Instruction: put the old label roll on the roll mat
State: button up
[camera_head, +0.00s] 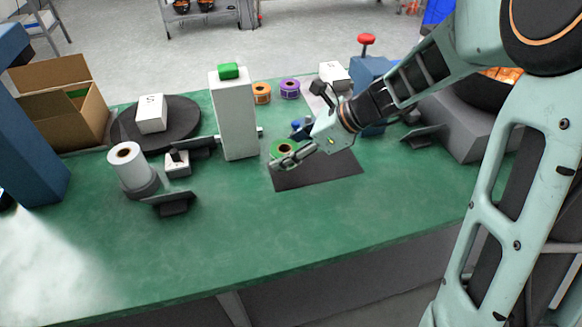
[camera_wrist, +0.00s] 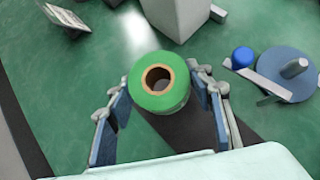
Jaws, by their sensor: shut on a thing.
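A green label roll (camera_head: 284,148) with a brown core sits between the fingers of my gripper (camera_head: 291,157). In the wrist view, the green roll (camera_wrist: 158,98) is upright, core facing the camera, with a finger pad on each side, so my gripper (camera_wrist: 162,84) is shut on it. The dark flat roll mat (camera_head: 318,174) lies on the green table. The roll appears over the mat's far left part; I cannot tell whether it touches the mat. In the wrist view, part of the mat (camera_wrist: 180,130) shows below the roll, and the roll hides some of it.
A white box-like column (camera_head: 235,118) with a green top button stands left of the roll. Orange (camera_head: 262,92) and purple (camera_head: 289,89) rolls stand behind. A blue disc with a post (camera_wrist: 288,75) is right in the wrist view. The table front (camera_head: 270,245) is clear.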

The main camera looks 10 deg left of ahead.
aim_at(287, 174)
jog(key=shift+f+b, duration=0.55)
jog(key=shift+f, duration=1.65)
jog(key=shift+f, duration=0.25)
jog(key=o, duration=1.3)
jog(key=shift+r, duration=0.1)
jog(key=shift+d+r, duration=0.2)
jog(key=shift+r, duration=0.15)
jog(key=p+v, duration=0.2)
jog(key=v, duration=0.9)
jog(key=shift+d+r, duration=0.15)
jog(key=shift+r, duration=0.05)
jog(key=shift+s+p, duration=0.1)
jog(key=shift+p, duration=0.2)
